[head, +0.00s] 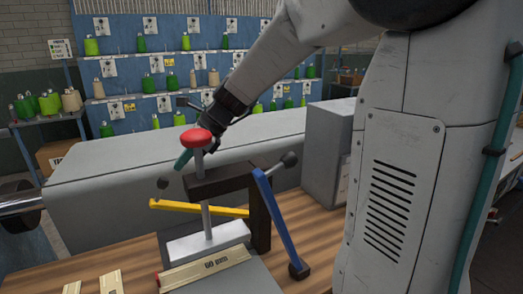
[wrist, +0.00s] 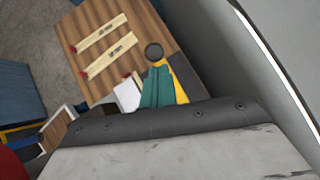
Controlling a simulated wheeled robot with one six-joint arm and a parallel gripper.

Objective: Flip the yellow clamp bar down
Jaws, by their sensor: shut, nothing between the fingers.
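The yellow clamp bar (head: 198,208) sits on the left of a dark clamp frame (head: 222,180) and looks about level. My gripper (head: 180,168) has teal fingers, shut and empty, above the bar's left part near the knob. It also shows in the wrist view (wrist: 157,72). I cannot tell whether the fingers touch the knob.
A red knob (head: 196,138) tops a metal post beside my gripper. A blue lever (head: 280,225) leans at the right of the frame. A white block (head: 207,242) lies under the post. Labelled wooden strips (wrist: 100,32) lie on the wooden table. A grey box (head: 325,150) stands behind.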

